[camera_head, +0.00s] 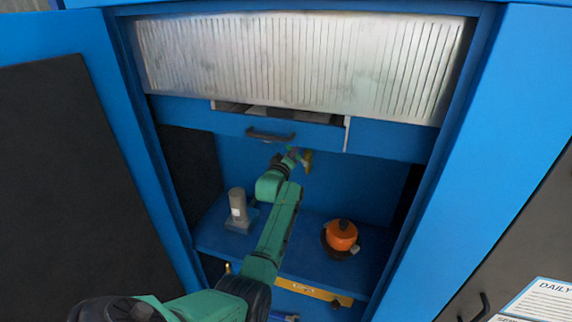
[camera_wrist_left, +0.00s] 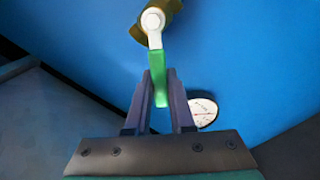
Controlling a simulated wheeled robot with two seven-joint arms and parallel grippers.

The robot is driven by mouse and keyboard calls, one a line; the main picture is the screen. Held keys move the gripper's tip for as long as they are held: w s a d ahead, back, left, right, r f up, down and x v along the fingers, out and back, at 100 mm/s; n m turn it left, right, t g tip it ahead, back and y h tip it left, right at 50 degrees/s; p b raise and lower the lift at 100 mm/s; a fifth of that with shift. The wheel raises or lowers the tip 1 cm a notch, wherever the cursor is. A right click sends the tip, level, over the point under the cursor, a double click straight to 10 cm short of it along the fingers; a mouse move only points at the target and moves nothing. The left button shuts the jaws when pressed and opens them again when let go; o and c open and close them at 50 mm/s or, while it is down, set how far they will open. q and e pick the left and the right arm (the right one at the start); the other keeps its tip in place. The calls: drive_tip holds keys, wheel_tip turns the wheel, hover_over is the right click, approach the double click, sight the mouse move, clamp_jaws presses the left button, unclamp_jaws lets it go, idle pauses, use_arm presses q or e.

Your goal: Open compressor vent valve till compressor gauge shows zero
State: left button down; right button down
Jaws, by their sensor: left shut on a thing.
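The vent valve is a brass body (camera_wrist_left: 155,15) with a white nut and a lever with a green grip (camera_wrist_left: 160,72), mounted in front of the blue back panel. My left gripper (camera_wrist_left: 160,90) is shut on the green grip, with one finger on each side. In the head view my left gripper (camera_head: 294,158) is small and partly hidden by its own wrist, beside the yellowish valve (camera_head: 307,160). A round white gauge (camera_wrist_left: 204,112) shows right of the fingers, partly covered; its reading is too small to tell. My right gripper is not in view.
A blue drawer with a dark handle (camera_head: 270,134) is just above the valve. On the blue shelf (camera_head: 290,262) stand a grey cylinder (camera_head: 237,205) at left and an orange round device (camera_head: 341,236) at right. Cabinet side walls flank my arm.

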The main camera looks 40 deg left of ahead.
use_arm(q)
drive_tip(key=shift+s+a+f+n, duration=0.1)
drive_tip(key=shift+a+f+n, duration=0.15)
drive_tip(key=shift+n, duration=0.25)
drive_tip(key=shift+s+a+f+n, duration=0.1)
drive_tip(key=shift+f+n, duration=0.2)
drive_tip(key=shift+n, duration=0.2)
drive_tip(key=shift+s+a+f+n+b, duration=0.15)
drive_tip(key=shift+f+n, duration=0.45)
drive_tip(key=shift+n, duration=0.55)
drive_tip(key=shift+w+a+f+n+b, duration=0.1)
drive_tip(key=shift+a+f+n+b, duration=0.1)
drive_tip(key=shift+f+n, duration=0.7)
drive_tip(key=shift+s+a+f+n+b, duration=0.15)
drive_tip(key=shift+f+n, duration=0.2)
drive_tip(key=shift+n, duration=1)
drive_tip(key=shift+w, duration=0.1)
drive_tip(key=c, duration=0.8)
unclamp_jaws()
drive_tip(key=shift+r, duration=0.1)
